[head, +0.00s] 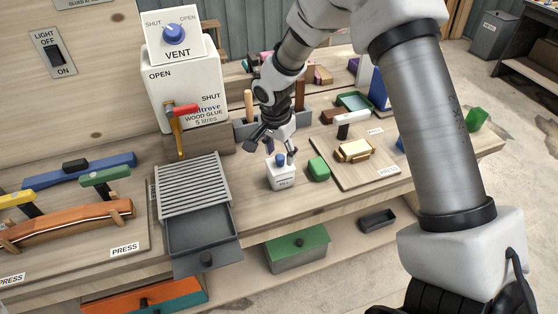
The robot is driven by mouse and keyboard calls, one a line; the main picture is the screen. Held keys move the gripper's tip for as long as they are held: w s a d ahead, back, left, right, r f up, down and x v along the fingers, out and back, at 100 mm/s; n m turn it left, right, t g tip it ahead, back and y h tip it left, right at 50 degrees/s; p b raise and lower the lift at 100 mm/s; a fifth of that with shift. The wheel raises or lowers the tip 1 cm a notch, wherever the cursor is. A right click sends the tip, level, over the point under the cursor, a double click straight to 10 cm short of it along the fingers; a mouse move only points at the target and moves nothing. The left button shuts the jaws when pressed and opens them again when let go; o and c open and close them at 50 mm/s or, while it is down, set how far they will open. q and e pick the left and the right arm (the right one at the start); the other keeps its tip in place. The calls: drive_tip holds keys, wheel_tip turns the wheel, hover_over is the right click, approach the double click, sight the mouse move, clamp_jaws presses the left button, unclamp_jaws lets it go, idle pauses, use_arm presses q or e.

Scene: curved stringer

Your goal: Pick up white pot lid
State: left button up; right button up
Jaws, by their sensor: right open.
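A small white pot (283,176) with a printed label stands upright on the bench, near its front edge. A blue knob (280,160) shows on its top, at the lid; I cannot make out the lid's rim from the pot. My right gripper (272,147) is open just above the pot, with its fingers spread. One fingertip is close to the knob, and I cannot tell whether it touches. My left gripper is not in view.
A green block (318,169) stands close to the pot's right. A grey slatted box with an open drawer (203,235) is at left. A big white glue container (187,90) stands behind. A board with a brass-coloured piece (354,151) lies at right.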

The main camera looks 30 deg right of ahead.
sight(279, 156)
drive_tip(key=f, duration=0.3)
drive_tip(key=shift+w+d, duration=0.2)
drive_tip(key=shift+w, duration=0.2)
drive_tip(key=shift+s+r, duration=0.2)
drive_tip(key=c, duration=0.4)
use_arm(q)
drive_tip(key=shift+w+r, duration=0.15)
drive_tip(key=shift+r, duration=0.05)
use_arm(e)
drive_tip(key=c, duration=0.5)
drive_tip(key=shift+c, duration=0.2)
